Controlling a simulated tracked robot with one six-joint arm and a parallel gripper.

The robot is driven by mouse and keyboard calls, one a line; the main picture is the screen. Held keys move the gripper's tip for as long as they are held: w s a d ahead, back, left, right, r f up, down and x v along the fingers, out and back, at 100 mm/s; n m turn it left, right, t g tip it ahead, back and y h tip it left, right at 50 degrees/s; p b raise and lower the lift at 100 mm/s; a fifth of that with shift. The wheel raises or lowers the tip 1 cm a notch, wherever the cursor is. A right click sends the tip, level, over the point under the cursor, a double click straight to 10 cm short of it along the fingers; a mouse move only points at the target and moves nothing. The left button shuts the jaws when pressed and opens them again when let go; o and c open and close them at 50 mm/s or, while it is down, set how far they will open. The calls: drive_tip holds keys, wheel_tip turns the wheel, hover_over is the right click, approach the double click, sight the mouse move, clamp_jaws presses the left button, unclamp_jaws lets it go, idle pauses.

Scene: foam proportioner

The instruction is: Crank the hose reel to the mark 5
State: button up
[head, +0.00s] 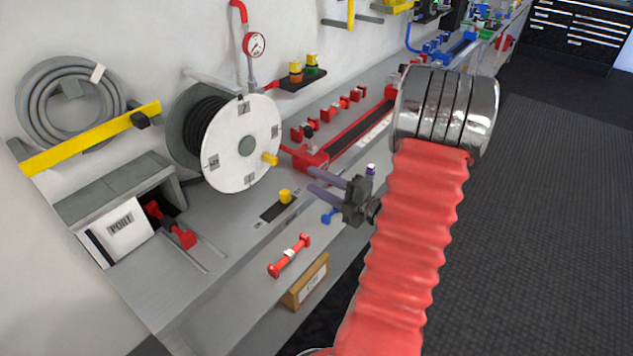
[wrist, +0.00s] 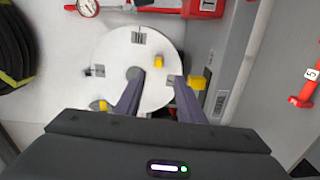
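The hose reel (head: 245,145) has a white round face with a grey hub and small dark-marked labels around it. Dark hose is wound behind the face. The label figures are too small to read. A yellow crank knob (head: 270,158) stands out from the face, lower right of the hub. The reel face (wrist: 118,60) and knob (wrist: 158,61) also show in the wrist view. My gripper (head: 314,181) is to the right of the reel, its two purple fingers pointing toward it. In the wrist view the fingers (wrist: 158,80) are spread with nothing between them, apart from the knob.
A yellow block (head: 285,196) sits on the bench below the reel. A gauge (head: 254,44) hangs above the reel. Red fittings (head: 330,115) line the bench behind my gripper.

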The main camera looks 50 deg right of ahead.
sight(276, 163)
drive_tip(key=n, duration=0.6)
drive_tip(key=w+n, duration=0.1)
drive_tip(key=n, duration=0.5)
drive_tip(key=a+n, duration=0.1)
drive_tip(key=n, duration=0.5)
drive_tip(key=shift+w+r, duration=0.1)
drive_tip(key=shift+w, duration=0.3)
drive_tip(key=w, duration=0.4)
drive_tip(key=w+a, duration=0.1)
drive_tip(key=w, duration=0.8)
drive_tip(key=shift+w+a, duration=0.2)
drive_tip(key=shift+w, duration=0.2)
clamp_jaws()
